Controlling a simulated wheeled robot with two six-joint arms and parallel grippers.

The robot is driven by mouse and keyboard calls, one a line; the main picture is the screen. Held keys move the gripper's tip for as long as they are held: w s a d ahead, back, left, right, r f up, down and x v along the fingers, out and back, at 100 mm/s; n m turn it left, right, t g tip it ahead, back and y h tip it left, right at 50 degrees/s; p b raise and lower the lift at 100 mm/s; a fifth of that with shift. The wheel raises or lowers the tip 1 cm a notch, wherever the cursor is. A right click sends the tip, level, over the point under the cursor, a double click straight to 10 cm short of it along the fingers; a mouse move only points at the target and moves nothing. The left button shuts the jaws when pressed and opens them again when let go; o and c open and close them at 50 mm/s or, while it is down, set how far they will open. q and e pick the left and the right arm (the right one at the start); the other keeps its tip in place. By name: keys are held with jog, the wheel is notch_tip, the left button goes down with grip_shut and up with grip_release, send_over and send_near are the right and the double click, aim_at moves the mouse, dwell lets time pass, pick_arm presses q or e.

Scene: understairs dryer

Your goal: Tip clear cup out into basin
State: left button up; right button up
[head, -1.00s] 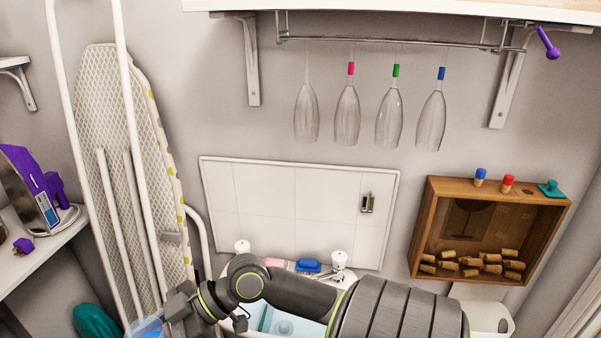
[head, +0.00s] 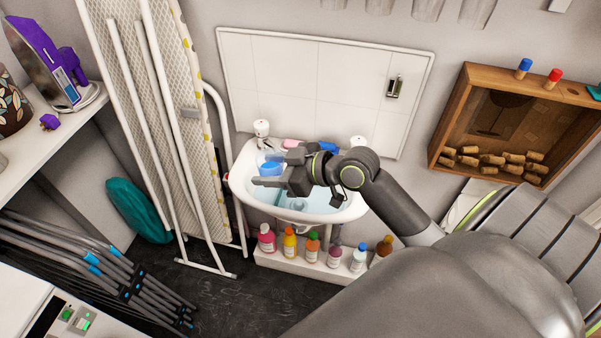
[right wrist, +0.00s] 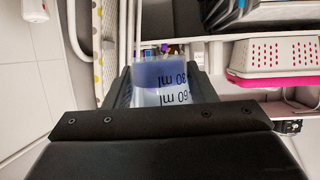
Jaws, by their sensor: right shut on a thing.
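My right gripper (head: 262,169) is shut on the clear cup (head: 271,169), and its fingers point left in the head view. The cup holds blue liquid and appears above the left part of the white basin (head: 237,183). In the right wrist view the clear cup (right wrist: 165,92) sits between the two dark fingers, with its ml marks reading upside down and the blue part towards the top of the picture. I cannot tell how far it is tilted. The basin has pale blue inside and is partly hidden by my right arm. My left gripper is not in view.
Taps (head: 261,129), a pink item and a blue brush (head: 328,147) stand at the basin's back edge. Several bottles (head: 312,247) line a ledge below. An ironing board (head: 165,110) leans at the left, and a wooden cork box (head: 515,125) hangs at the right.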

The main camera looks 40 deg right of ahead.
jog(key=shift+w+a+f+m+t+h+b, duration=0.1)
jog(key=shift+w+f+m+t+h+b, duration=0.45)
jog(key=shift+f+m+h, duration=1.65)
jog(key=shift+w+a+f+m+t+h+b, duration=0.25)
jog(key=shift+w+f+h, duration=0.35)
jog(key=shift+f, duration=3.3)
jog(key=shift+w+f+m+t+h+b, duration=0.45)
jog(key=shift+w+f+m+h, duration=0.55)
jog(key=shift+f, duration=2.05)
jog(key=shift+s+d+r+m, duration=0.1)
jog(key=shift+s+m, duration=0.05)
jog(key=shift+m, duration=0.1)
jog(key=shift+w+d+r+m+g+y+b, duration=0.1)
jog(key=shift+w+d+r+m+g+y, duration=0.1)
jog(key=shift+d+r+m+y, duration=0.3)
jog(key=shift+w+d+r+m+g+y+b, duration=0.15)
jog(key=shift+d+m+g+y, duration=0.15)
jog(key=shift+d+m, duration=0.4)
jog(key=shift+w+d+r+m+g+y+b, duration=0.1)
jog(key=shift+d+r+m+g+y, duration=0.1)
jog(key=shift+d+m+y, duration=0.3)
jog(key=shift+w+d+f+m+y+b, duration=0.1)
jog(key=shift+d+f+m+y+b, duration=0.25)
jog(key=shift+d+m+b, duration=0.35)
